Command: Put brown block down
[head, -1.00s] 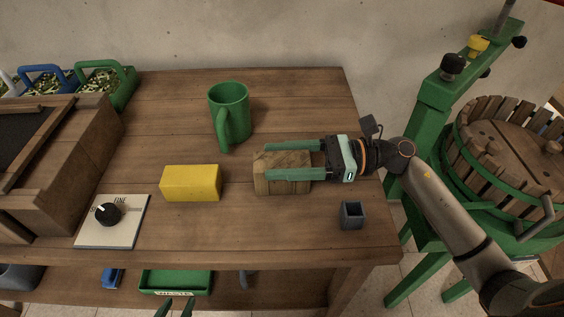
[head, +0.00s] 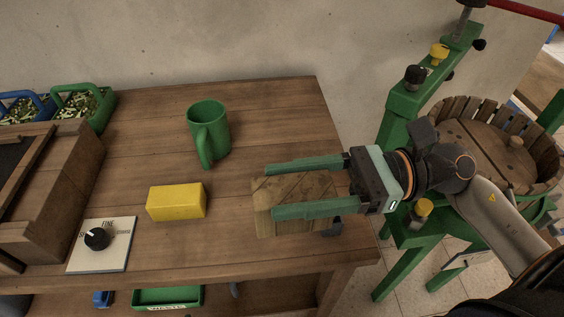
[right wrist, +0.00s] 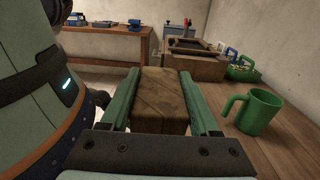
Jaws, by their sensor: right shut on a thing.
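My right gripper (head: 272,191) is shut on the brown wooden block (head: 296,187), one green finger along each side. The block looks held above the right part of the wooden table (head: 240,240), though the exact gap beneath it is hard to tell. In the right wrist view the block (right wrist: 160,98) sits between the two green fingers (right wrist: 163,105). My left gripper is not in view.
A yellow block (head: 177,202) and a green mug (head: 209,133) stand left of the held block. A dial plate (head: 100,252) lies at left. A green-framed press (head: 405,105) stands right of the table.

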